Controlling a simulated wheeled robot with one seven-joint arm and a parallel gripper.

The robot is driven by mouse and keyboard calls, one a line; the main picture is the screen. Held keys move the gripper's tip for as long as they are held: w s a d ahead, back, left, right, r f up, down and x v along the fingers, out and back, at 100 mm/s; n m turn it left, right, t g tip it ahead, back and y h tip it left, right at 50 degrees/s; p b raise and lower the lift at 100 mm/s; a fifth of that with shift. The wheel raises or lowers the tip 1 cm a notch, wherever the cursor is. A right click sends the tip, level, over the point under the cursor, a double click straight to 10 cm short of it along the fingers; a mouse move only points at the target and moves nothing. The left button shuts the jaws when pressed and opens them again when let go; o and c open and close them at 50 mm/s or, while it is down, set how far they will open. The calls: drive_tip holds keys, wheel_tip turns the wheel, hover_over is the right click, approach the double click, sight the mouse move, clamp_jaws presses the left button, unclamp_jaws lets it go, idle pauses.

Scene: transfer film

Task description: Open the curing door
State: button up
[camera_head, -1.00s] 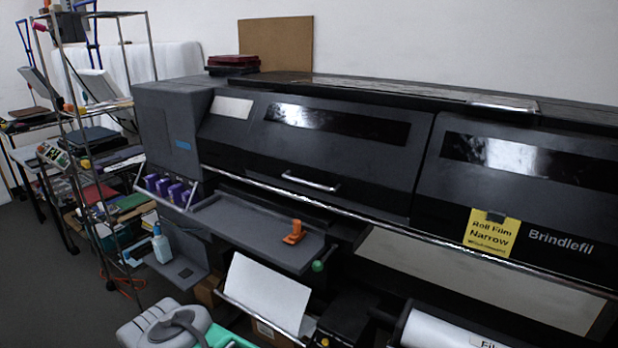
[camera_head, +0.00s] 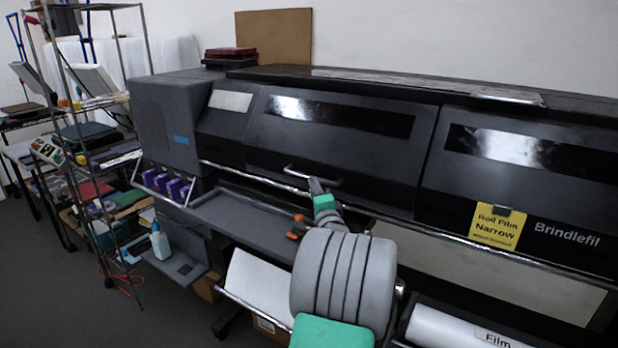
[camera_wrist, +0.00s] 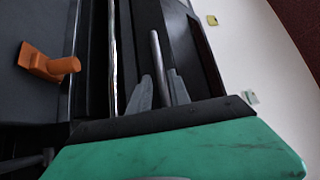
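The curing door is the dark panel (camera_head: 290,148) on the front of the large black printer, with a dark window in its upper part. It looks closed. Its silver bar handle (camera_head: 299,171) runs along the lower edge. The handle also shows in the wrist view (camera_wrist: 154,46) as a long bar. My gripper (camera_head: 316,182) is at the handle in the head view. In the wrist view my gripper (camera_wrist: 160,74) has its two grey fingers apart, with the bar between them. Contact with the bar is not clear. My wrist hides part of the printer front.
An orange clamp-like piece (camera_wrist: 48,64) sits on the grey shelf (camera_head: 240,218) below the door. A silver rail (camera_head: 250,175) runs along the printer front under the handle. A wire rack (camera_head: 85,165) with clutter stands at the left.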

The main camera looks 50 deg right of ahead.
drive_tip(key=p+x, duration=0.1)
drive_tip(key=x, duration=0.5)
drive_tip(key=shift+c, duration=0.5)
clamp_jaws()
drive_tip(key=shift+a, duration=0.1)
idle(0.6)
